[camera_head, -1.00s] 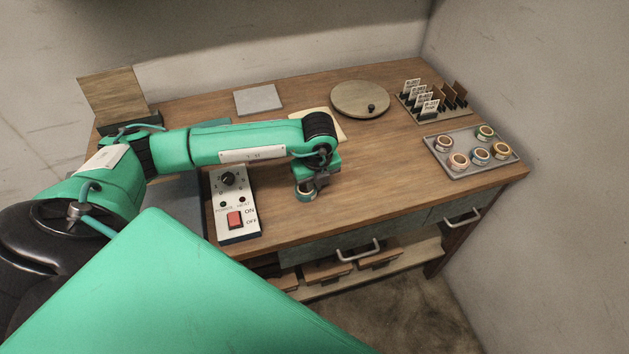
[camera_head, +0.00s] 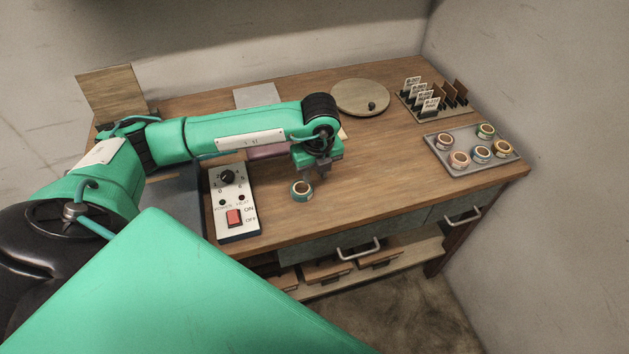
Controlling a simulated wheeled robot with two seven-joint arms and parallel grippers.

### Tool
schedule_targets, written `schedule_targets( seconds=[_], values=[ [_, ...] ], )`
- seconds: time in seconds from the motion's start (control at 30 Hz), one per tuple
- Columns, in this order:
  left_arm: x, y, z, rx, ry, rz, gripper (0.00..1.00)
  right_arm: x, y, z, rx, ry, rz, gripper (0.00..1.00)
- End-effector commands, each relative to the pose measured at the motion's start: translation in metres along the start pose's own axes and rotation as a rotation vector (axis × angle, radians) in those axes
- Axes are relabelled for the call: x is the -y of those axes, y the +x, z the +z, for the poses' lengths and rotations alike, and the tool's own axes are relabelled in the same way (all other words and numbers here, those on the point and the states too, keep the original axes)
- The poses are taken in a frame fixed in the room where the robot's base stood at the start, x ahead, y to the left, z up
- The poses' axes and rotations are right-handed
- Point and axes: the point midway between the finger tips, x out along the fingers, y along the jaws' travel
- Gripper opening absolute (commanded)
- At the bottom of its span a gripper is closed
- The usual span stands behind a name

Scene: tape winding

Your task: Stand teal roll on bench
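The teal roll (camera_head: 302,191) rests by itself on the wooden bench (camera_head: 385,165), just right of the switch box. Its flat ring face with a brown core points up. My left gripper (camera_head: 317,175) is just behind and above the roll, apart from it, with nothing visible between its fingers. The fingers are small and dark here but look parted. My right gripper is not in view.
The switch box (camera_head: 237,204) stands left of the roll. A grey tray (camera_head: 463,168) of several rolls is at the right, with a card rack (camera_head: 436,101) behind it. A round wooden disc (camera_head: 358,97) lies at the back. The bench right of the roll is clear.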

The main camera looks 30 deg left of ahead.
Motion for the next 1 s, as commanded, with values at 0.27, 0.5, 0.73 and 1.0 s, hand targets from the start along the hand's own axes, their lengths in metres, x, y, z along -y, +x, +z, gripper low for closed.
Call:
schedule_targets(
  seconds=[0.27,0.5,0.73,1.0],
  values=[
    [0.001,-0.056,0.0,0.001,0.001,-0.004,0.31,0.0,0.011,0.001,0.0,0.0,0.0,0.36],
    [0.0,-0.077,0.0,0.0,0.002,0.0,0.31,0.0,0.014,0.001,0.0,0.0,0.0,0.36],
    [0.0,-0.079,0.0,0.0,0.001,0.0,0.31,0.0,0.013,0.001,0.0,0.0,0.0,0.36],
    [0.0,-0.078,0.0,0.0,0.001,0.0,0.31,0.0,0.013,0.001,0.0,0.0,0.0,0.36]
  ],
)
